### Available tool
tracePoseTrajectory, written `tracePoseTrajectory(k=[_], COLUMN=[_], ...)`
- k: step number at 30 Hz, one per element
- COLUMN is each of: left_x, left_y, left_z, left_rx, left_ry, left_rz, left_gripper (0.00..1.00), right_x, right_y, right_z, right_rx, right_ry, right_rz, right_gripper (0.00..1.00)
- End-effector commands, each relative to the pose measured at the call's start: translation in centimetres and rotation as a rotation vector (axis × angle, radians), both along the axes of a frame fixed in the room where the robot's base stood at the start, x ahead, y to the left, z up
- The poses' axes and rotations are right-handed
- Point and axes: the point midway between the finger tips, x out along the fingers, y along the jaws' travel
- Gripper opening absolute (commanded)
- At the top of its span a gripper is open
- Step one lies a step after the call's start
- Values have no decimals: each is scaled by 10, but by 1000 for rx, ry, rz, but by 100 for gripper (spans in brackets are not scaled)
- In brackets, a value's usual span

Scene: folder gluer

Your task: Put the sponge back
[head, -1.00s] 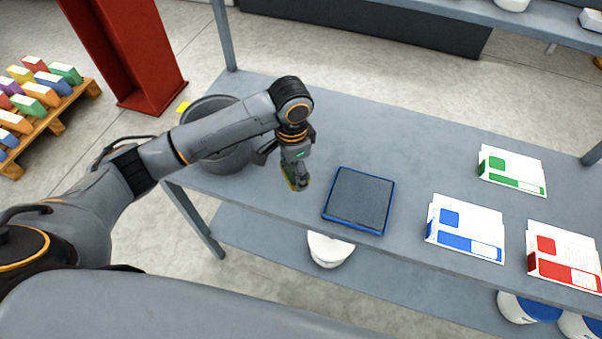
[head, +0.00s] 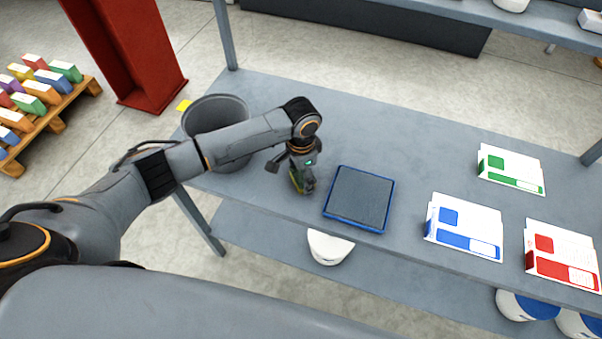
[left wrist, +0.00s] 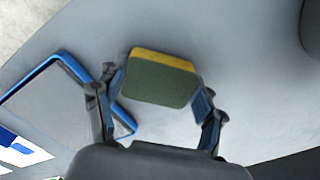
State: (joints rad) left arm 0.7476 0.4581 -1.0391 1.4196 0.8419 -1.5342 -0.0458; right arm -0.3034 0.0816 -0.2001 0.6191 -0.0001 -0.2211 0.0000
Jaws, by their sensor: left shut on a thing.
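The sponge (left wrist: 160,79), green with a yellow layer, is between the fingers of my left gripper (left wrist: 158,100) in the left wrist view. In the head view the left gripper (head: 303,184) is shut on the sponge (head: 296,181), which is mostly hidden by the fingers. The gripper is over the grey table, just left of a blue-rimmed tray (head: 328,213) with a dark grey inside. The tray also shows at the left of the left wrist view (left wrist: 60,60). My right gripper is not in view.
White cards with green (head: 511,168), blue (head: 464,228) and red (head: 562,256) marks lie to the right. The table's back middle is clear.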

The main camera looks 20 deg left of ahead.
Motion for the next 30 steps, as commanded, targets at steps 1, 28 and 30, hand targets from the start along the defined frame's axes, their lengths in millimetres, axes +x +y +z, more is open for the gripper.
tracePoseTrajectory(k=[1,28,30], left_x=[0,1,1], left_y=[0,-1,-1], left_z=[-2,65,79], left_rx=[0,-2,-1], left_ry=[1,-4,-4], left_rz=[0,-1,0], left_gripper=[39,91,91], right_x=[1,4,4], right_y=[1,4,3], right_z=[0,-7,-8], right_rx=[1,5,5], right_ry=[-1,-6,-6], right_rz=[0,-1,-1], right_gripper=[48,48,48])
